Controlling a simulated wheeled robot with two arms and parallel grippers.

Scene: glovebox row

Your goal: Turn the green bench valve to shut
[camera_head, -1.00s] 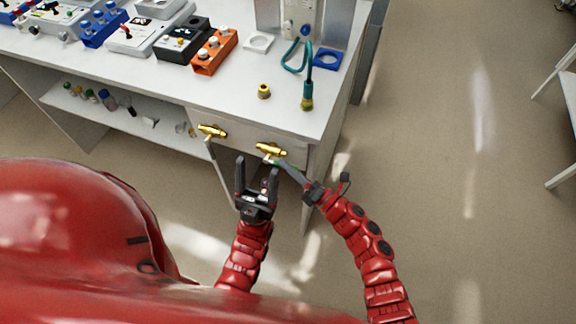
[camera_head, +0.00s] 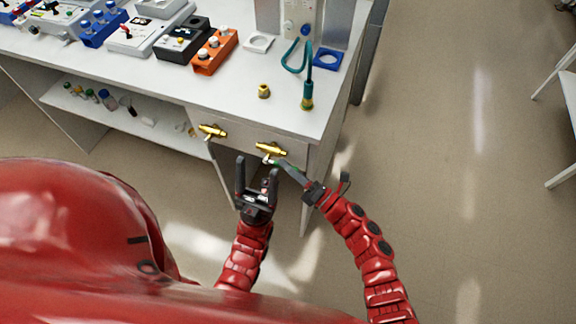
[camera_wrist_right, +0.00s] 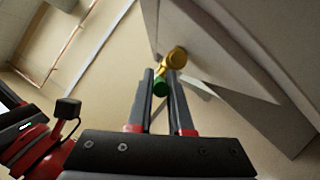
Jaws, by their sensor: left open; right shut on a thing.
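The green valve has a brass body (camera_head: 272,149) on the bench front, the right one of two brass valves. In the right wrist view its brass body (camera_wrist_right: 176,58) sits beyond the fingertips, with its green handle (camera_wrist_right: 160,86) between the fingers. My right gripper (camera_wrist_right: 161,80) is shut on that green handle; it also shows in the head view (camera_head: 277,163), reaching in from the right, with its fingers hiding most of the handle. My left gripper (camera_head: 256,171) is open and empty, just in front of the bench and left of the right gripper. The exact handle angle is hard to tell.
A second brass valve (camera_head: 212,131) is on the bench front to the left. A brass fitting (camera_head: 264,91) and a teal hose (camera_head: 308,85) are on the bench top (camera_head: 240,100). An orange box (camera_head: 215,52) stands further back.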

